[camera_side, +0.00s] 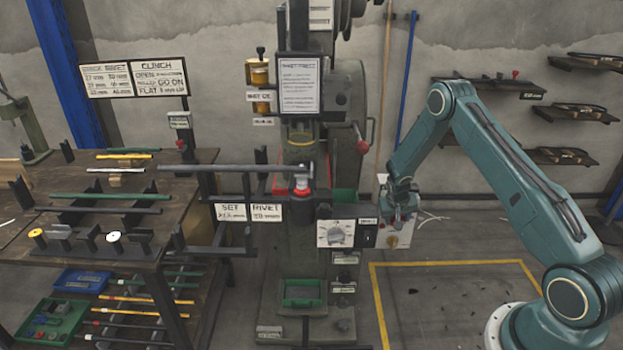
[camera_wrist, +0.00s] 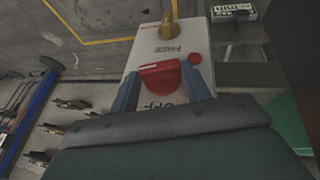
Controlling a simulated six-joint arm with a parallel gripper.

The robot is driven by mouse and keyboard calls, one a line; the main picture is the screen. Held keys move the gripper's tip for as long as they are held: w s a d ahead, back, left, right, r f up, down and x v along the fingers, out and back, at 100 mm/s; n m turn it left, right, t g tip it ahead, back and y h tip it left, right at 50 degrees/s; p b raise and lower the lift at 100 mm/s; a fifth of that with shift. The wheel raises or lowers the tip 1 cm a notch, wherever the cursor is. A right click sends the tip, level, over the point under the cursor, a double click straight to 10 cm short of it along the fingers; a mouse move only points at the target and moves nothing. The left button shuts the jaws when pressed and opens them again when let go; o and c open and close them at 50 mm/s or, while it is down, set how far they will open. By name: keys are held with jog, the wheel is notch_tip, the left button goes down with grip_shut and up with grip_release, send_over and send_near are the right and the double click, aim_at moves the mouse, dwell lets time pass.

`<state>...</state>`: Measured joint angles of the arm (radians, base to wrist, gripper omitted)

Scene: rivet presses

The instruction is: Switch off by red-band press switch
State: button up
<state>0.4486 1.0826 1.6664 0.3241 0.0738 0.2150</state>
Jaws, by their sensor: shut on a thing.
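My gripper (camera_side: 402,215) reaches the box from above. In the wrist view my gripper's two fingers (camera_wrist: 160,88) are on either side of the knob, shut on it. The knob's exact setting cannot be told.
A control panel with a round dial (camera_side: 336,234) sits left of the switch box. A dark bench (camera_side: 120,240) with rods and fixtures stands at left. Wall shelves (camera_side: 490,90) hang at right. The floor inside the yellow line (camera_side: 450,263) is mostly clear.

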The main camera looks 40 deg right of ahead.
dwell(0.4)
jog(key=o, duration=1)
jog(key=v, duration=1.3)
jog(key=shift+w+a+r, duration=0.2)
jog(key=shift+a+r, duration=0.1)
jog(key=shift+a, duration=0.05)
